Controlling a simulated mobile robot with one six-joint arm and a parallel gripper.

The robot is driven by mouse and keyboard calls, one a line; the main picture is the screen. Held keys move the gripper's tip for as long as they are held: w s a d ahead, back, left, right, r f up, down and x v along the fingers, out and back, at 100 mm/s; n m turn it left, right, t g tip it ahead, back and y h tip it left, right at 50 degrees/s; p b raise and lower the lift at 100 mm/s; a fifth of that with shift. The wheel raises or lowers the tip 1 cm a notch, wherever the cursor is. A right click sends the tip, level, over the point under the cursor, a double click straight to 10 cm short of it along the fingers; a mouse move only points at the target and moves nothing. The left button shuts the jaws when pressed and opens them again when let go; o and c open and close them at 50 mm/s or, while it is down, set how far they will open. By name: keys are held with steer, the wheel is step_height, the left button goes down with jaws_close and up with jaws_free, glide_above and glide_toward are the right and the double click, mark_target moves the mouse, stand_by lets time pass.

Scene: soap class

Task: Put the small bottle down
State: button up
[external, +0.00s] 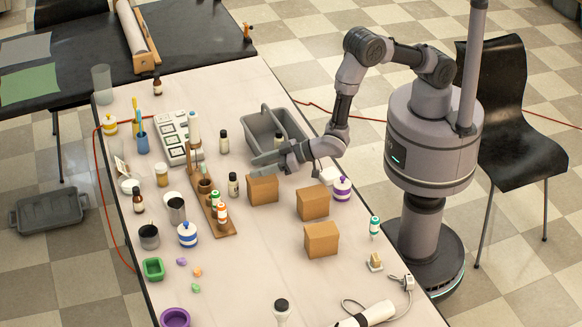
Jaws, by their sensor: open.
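Several small bottles stand on the white table, and I cannot tell which one is the task's. A dark bottle with a white label (234,184) stands just left of my gripper (260,165). Another dark-capped bottle (223,141) stands farther back, left of the grey basket. My gripper is open, pointing left, low in front of the grey basket (258,122). I see nothing between its fingers.
Several brown boxes (263,189) stand in front of my gripper. A wooden rack (220,220) with bottles lies to the left, beside a white tray (178,137). A purple-banded jar (342,188) stands near the table's right edge. The front middle of the table is mostly clear.

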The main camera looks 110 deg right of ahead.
mark_target(234, 174)
steer(key=b+x, duration=0.1)
steer(key=x, duration=0.6)
steer(key=shift+w+d+f+b, duration=0.15)
steer(key=shift+w+f+b, duration=0.1)
steer(key=shift+b, duration=0.1)
steer(key=shift+r, duration=0.15)
jaws_close()
